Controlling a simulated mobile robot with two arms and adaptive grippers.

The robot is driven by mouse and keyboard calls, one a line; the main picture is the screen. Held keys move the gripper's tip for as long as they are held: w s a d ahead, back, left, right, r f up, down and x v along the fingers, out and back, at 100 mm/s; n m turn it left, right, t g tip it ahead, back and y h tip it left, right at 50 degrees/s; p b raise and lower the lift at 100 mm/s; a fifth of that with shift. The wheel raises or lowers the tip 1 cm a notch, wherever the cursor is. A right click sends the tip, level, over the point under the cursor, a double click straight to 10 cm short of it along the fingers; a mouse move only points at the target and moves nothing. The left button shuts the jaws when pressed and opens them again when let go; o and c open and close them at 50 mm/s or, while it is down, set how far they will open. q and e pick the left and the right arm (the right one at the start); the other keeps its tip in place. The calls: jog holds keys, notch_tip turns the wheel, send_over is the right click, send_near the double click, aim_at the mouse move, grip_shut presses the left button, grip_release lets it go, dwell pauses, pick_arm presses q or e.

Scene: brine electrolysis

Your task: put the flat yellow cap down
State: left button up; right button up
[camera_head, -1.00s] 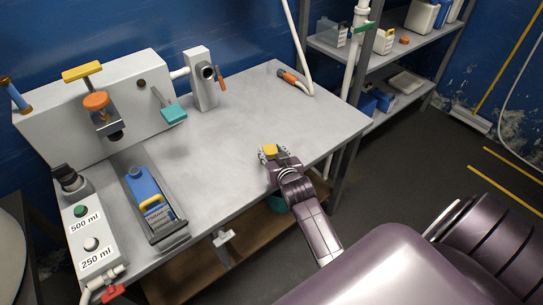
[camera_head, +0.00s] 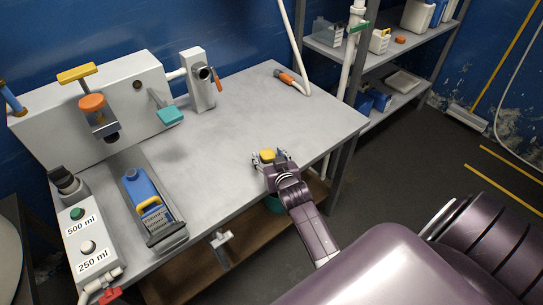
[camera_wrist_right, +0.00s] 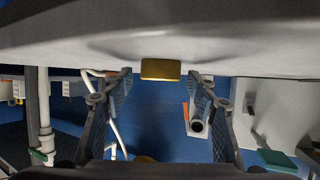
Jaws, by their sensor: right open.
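The flat yellow cap (camera_head: 267,155) rests on the grey bench near its front edge. My right gripper (camera_head: 269,157) reaches in over that edge, open, with the cap between its fingers. In the right wrist view, which is upside down, the cap (camera_wrist_right: 160,69) sits against the bench top, with a gap to the finger on each side. The gripper (camera_wrist_right: 160,92) shows its two fingers spread wide. My left gripper is not in view.
The bench top (camera_head: 240,115) around the cap is clear. A blue device (camera_head: 140,184) in a tray and a button box (camera_head: 92,245) stand at the left. A white dispenser unit (camera_head: 60,125) stands behind. A hose with an orange end (camera_head: 285,76) lies at the back.

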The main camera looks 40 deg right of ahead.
jog(key=v, duration=1.2)
